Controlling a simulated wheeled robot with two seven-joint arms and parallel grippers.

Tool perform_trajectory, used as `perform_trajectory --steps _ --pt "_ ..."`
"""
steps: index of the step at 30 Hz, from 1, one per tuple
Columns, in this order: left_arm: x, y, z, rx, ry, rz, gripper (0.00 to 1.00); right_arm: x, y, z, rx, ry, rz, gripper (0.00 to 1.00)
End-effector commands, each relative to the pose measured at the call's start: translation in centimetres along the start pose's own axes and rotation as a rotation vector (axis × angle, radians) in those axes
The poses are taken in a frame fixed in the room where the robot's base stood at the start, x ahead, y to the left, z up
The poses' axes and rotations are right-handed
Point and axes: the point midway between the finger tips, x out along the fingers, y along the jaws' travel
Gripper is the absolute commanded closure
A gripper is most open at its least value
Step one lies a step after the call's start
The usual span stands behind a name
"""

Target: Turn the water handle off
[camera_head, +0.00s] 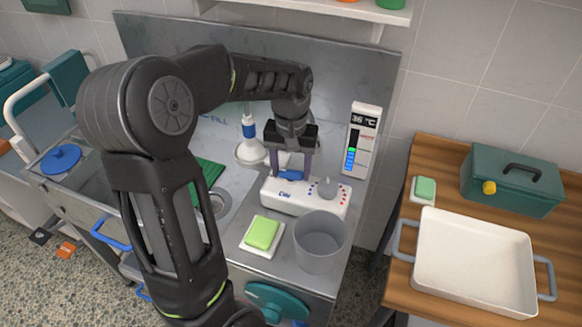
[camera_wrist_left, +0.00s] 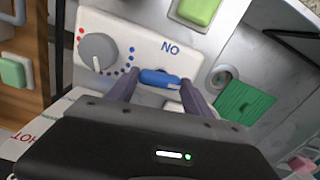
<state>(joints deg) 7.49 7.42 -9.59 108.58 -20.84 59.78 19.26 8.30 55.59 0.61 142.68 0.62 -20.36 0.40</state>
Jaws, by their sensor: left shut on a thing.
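The white water control box (camera_head: 275,198) stands on the steel counter, with a grey round knob (camera_head: 326,188) and red and blue dots around it. The blue water handle (camera_head: 293,175) sticks out of its left part; it also shows in the left wrist view (camera_wrist_left: 160,78), beside the letters "NO". My left gripper (camera_head: 290,174) points down over the box and is shut on the blue handle, with one finger at each end of it. In the left wrist view the fingers (camera_wrist_left: 158,88) flank the handle. My right gripper is not in view.
A grey bucket (camera_head: 319,243) and a green soap on a white dish (camera_head: 263,234) stand in front of the box. A temperature panel (camera_head: 361,140) reads 36 °C behind. A white tray (camera_head: 475,262) and green toolbox (camera_head: 511,182) are on the wooden table at right.

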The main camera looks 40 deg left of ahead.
Motion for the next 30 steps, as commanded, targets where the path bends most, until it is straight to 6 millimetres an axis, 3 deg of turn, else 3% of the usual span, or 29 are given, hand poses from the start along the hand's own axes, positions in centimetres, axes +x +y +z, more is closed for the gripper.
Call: perform_trajectory --steps 7,14,15,23,30 --pt "0.01 0.0 -0.03 0.16 0.001 0.0 0.82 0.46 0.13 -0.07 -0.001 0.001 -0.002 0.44" --pt "-0.06 0.01 -0.03 0.17 0.001 0.0 0.82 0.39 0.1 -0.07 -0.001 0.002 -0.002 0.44" --pt "-0.06 0.01 -0.03 0.17 0.001 0.0 0.41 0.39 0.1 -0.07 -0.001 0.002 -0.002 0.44" --pt "-0.04 0.01 -0.02 0.168 0.001 0.0 0.2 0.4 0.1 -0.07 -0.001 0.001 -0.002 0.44" --pt "-0.05 0.0 -0.02 0.167 0.0 0.0 0.2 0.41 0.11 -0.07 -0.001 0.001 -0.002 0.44"
